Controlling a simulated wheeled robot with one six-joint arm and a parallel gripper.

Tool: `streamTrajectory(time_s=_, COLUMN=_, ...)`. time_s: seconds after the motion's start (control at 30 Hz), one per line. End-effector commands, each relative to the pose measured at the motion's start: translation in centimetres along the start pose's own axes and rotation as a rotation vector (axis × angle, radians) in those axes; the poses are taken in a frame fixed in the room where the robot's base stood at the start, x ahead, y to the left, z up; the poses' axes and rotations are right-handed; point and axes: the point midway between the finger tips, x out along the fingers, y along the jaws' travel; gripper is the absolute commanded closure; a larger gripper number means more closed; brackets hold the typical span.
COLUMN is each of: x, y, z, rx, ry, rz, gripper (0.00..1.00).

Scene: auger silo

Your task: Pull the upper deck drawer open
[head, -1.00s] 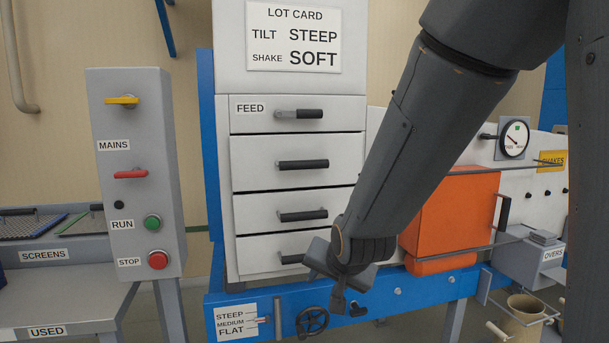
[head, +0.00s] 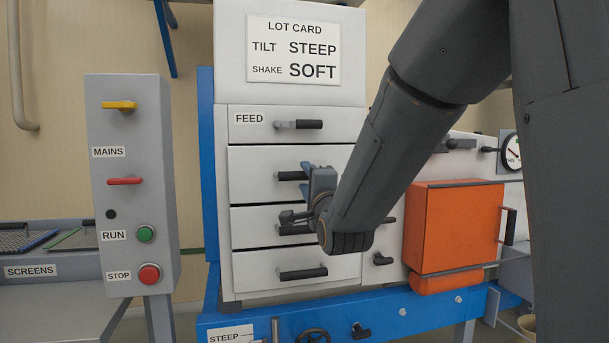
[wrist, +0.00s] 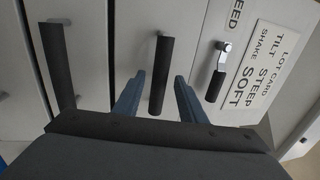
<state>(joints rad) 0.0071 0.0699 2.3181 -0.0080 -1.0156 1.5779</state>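The upper deck drawer (head: 255,172) is the white front just below the FEED panel, and it looks shut. Its dark bar handle (head: 291,176) is partly hidden by my gripper (head: 306,172). In the wrist view, the upper drawer's handle (wrist: 160,78) lies between the two blue-grey fingers of my gripper (wrist: 158,84), with space on both sides. The fingers are open and hold nothing. They are at or just in front of the handle; I cannot tell how deep they reach past it.
The FEED lever (head: 298,124) is above. The middle drawer handle (head: 296,229) and lower drawer handle (head: 302,273) are below. An orange box (head: 460,228) stands to the right. A control post (head: 130,200) with switches and buttons stands to the left.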

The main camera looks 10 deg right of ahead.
Motion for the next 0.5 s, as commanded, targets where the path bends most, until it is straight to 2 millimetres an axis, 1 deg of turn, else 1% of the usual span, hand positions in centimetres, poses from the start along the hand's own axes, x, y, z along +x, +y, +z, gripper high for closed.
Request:
streamTrajectory(time_s=0.03, x=0.7, y=0.0, z=0.0, rx=0.0, ry=0.0, rz=0.001, gripper=0.63)
streamTrajectory(time_s=0.1, x=1.5, y=0.0, z=0.0, rx=-0.001, ry=0.0, rz=0.002, gripper=0.63)
streamTrajectory(time_s=0.2, x=2.3, y=0.0, z=0.0, rx=-0.001, ry=0.0, rz=0.002, gripper=0.63)
streamTrajectory(time_s=0.33, x=2.8, y=0.1, z=0.0, rx=-0.001, ry=0.0, rz=0.002, gripper=0.63)
streamTrajectory(time_s=0.5, x=2.8, y=0.1, z=0.0, rx=-0.001, ry=0.0, rz=0.002, gripper=0.63)
